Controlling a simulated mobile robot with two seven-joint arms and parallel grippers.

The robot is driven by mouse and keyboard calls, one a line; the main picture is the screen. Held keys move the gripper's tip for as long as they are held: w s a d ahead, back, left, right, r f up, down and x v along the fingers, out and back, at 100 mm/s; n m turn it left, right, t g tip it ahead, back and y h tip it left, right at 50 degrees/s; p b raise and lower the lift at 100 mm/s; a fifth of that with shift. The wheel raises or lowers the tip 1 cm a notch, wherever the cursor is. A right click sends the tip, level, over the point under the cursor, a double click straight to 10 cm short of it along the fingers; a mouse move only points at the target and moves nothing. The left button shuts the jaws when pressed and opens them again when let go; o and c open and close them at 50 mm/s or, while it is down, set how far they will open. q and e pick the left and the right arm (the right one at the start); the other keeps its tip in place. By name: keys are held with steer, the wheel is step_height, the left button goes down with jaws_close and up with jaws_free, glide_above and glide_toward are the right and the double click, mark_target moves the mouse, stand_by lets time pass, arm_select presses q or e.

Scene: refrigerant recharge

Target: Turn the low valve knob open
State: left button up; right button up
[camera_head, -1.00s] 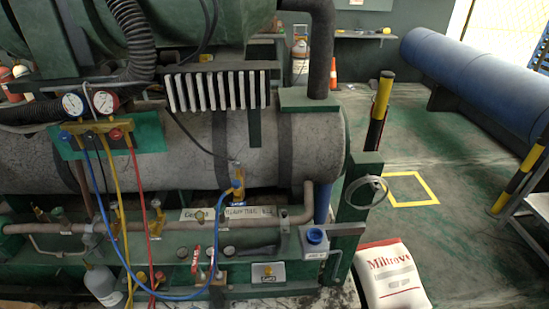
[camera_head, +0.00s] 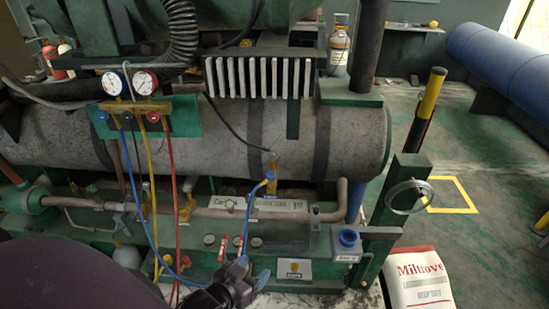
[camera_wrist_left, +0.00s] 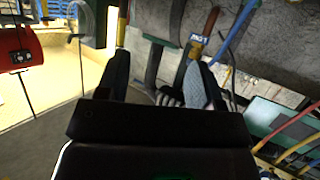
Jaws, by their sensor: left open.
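The low valve knob appears to be the blue knob (camera_head: 102,116) at the left of the gauge manifold (camera_head: 127,108); a red knob (camera_head: 153,116) sits at its right end. Two round gauges (camera_head: 112,83) stand above the manifold. My left gripper (camera_head: 250,274) is open and empty at the bottom of the head view, well below and to the right of the blue knob. In the left wrist view its two fingers (camera_wrist_left: 162,82) are spread apart. I cannot make out the blue knob there. My right gripper is not in view.
Blue, yellow and red hoses (camera_head: 173,205) hang below the manifold. The blue hose runs to a brass fitting (camera_head: 271,182) on the grey tank (camera_head: 225,140). A handwheel (camera_head: 408,197) and a white sack (camera_head: 418,280) are at the right. Open floor lies beyond.

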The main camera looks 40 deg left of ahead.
arm_select(q)
steer(key=w+a+r+n+t+y+b, duration=0.3)
steer(key=w+r+n+t+y+b, duration=0.3)
steer(key=w+n, duration=0.6)
steer(key=w+a+r+n+t+y+b, duration=0.2)
steer(key=w+r+n+t+y+b, duration=0.15)
steer(key=w+r+n+y, duration=0.8)
steer(key=n+g+b, duration=1.1)
steer(key=n+g, duration=1.8)
steer(key=n, duration=0.5)
glide_toward(273, 154)
steer(key=x, duration=0.6)
steer(key=f+b+x, duration=0.1)
steer(key=x, duration=0.3)
steer(key=shift+w+a, duration=0.1)
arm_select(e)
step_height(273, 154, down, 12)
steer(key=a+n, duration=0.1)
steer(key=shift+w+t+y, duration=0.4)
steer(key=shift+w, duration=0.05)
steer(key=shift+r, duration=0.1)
arm_select(q)
steer(key=c, duration=0.9)
